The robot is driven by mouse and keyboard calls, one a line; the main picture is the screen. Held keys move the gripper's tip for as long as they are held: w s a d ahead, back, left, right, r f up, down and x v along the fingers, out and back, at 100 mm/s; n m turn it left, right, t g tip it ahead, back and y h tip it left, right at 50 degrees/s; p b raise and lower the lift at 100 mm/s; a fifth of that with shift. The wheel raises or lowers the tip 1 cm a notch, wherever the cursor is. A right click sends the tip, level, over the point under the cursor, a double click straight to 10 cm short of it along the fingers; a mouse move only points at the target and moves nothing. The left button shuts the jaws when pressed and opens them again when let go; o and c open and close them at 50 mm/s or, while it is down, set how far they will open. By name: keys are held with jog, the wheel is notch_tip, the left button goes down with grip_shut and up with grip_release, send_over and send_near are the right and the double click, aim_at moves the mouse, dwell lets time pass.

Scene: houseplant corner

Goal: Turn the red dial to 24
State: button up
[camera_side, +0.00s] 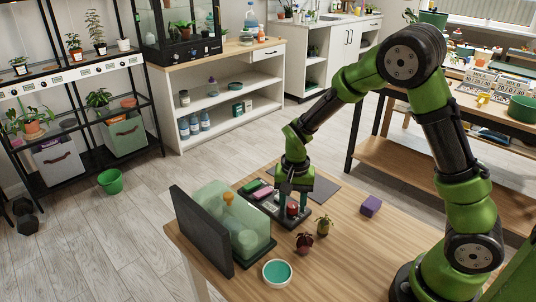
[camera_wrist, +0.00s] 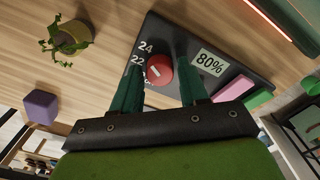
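The red dial (camera_wrist: 160,72) sits on a dark control panel (camera_wrist: 168,30), with a short white mark on its face. White numbers 24 and 22 show beside it in the wrist view; a further label is partly hidden by a finger. I cannot tell exactly which number the mark points at. My gripper (camera_wrist: 160,62) has its dark green fingers apart, one on each side of the dial, with narrow gaps visible. In the side view my gripper (camera_side: 293,198) is low over the panel, with the red dial (camera_side: 292,210) just below it.
The panel also has an 80% display (camera_wrist: 208,63), a pink block (camera_wrist: 234,88) and a green block (camera_wrist: 258,98). A clear green case (camera_side: 228,222), small plants (camera_side: 323,226), a purple block (camera_side: 371,206) and a teal dish (camera_side: 277,272) stand around it.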

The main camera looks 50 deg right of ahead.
aim_at(292, 205)
notch_tip(292, 205, up, 17)
dwell(0.4)
jog(key=shift+f, duration=0.1)
jog(key=s+a+r+n+t+y, duration=0.1)
jog(key=s+a+r+n+t, duration=0.1)
jog(key=s, duration=0.5)
jog(key=s+a+r+n+t+y, duration=0.1)
jog(key=s+r+n+t, duration=0.2)
jog(key=s, duration=0.4)
jog(key=shift+s+a+n+t, duration=0.35)
jog(key=shift+n+t, duration=0.45)
jog(key=shift+t, duration=0.3)
jog(key=shift+r, duration=0.1)
